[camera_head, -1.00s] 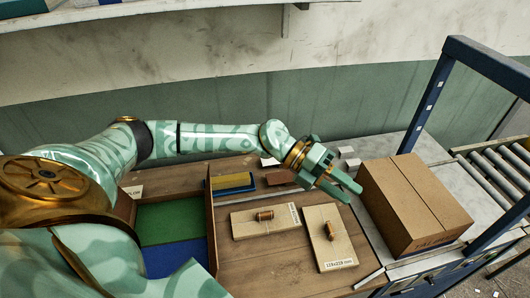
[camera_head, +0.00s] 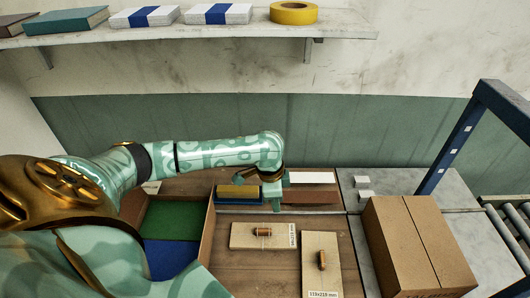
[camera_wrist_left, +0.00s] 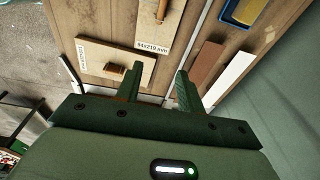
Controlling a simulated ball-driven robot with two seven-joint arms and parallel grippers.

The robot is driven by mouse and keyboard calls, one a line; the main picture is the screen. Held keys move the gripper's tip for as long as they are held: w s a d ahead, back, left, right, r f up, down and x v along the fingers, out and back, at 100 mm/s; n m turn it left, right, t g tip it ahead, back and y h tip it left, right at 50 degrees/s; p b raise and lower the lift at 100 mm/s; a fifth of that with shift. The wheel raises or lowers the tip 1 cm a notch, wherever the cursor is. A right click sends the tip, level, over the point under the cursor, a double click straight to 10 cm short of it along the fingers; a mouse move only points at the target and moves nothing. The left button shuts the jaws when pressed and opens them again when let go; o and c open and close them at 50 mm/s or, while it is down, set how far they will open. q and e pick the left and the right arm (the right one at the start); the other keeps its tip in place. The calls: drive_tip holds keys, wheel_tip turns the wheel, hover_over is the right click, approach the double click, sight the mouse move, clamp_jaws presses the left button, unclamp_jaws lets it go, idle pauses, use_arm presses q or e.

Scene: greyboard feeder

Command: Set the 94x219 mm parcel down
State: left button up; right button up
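The 94x219 mm parcel (camera_head: 243,236) is a flat tan slab with a small brown roll-shaped handle and a printed label. It lies flat on the brown wooden tabletop. In the left wrist view the parcel (camera_wrist_left: 188,15) is at the top, its label readable and part of it cut off. My left gripper (camera_head: 280,191) is behind the parcel and apart from it, near the blue tray. In the left wrist view the gripper (camera_wrist_left: 156,80) has its two fingers spread, with nothing between them. My right gripper is not in view.
A similar 119x219 mm slab (camera_head: 320,277) lies right of the parcel. A cardboard box (camera_head: 405,245) stands at right. A divided bin (camera_head: 207,237) with green and blue floors is at left. A blue tray (camera_head: 240,202) and brown strip (camera_head: 312,197) lie behind.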

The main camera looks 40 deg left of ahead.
use_arm(q)
drive_tip(key=s+a+f+g+y, duration=0.1)
drive_tip(key=s+a, duration=0.1)
drive_tip(key=s, duration=0.1)
drive_tip(key=b, duration=0.4)
hover_over(263, 229)
drive_tip(key=f, duration=0.9)
drive_tip(key=shift+w+d+f, duration=0.2)
drive_tip(key=shift+w+f, duration=0.05)
drive_tip(key=f, duration=0.2)
drive_tip(key=f+b, duration=0.1)
drive_tip(key=f, duration=0.1)
drive_tip(key=f+b, duration=0.1)
drive_tip(key=f, duration=0.1)
drive_tip(key=shift+s+a+f, duration=0.1)
drive_tip(key=shift+s+a, duration=0.1)
drive_tip(key=shift+s, duration=0.1)
clamp_jaws()
